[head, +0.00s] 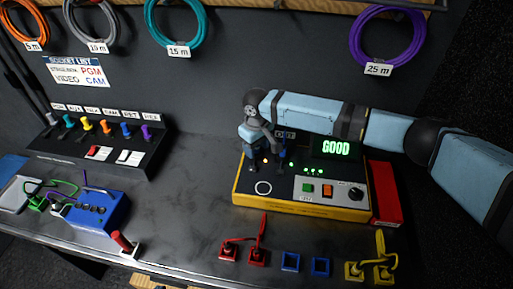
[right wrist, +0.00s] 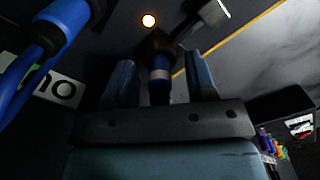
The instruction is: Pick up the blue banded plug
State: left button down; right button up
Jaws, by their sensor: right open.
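The blue banded plug (right wrist: 159,66) shows in the right wrist view, dark blue with a pale band, under a black part. It stands between the two fingers of my right gripper (right wrist: 161,80), with a visible gap on each side. The gripper is open. In the head view my right gripper (head: 266,156) is low over the left part of the yellow-edged tester box (head: 300,205); the plug cannot be told apart from the fingers there. My left gripper is not in view.
A thick blue cable (right wrist: 22,70) passes left of the gripper in the right wrist view. The tester's green display (head: 336,148) reads GOOD. Red (head: 257,256) and yellow (head: 383,272) plugs stand along the front.

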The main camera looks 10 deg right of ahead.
jog(key=c, duration=0.9)
jog(key=shift+r, duration=0.1)
notch_tip(320, 180, up, 10)
jog(key=shift+f, duration=0.15)
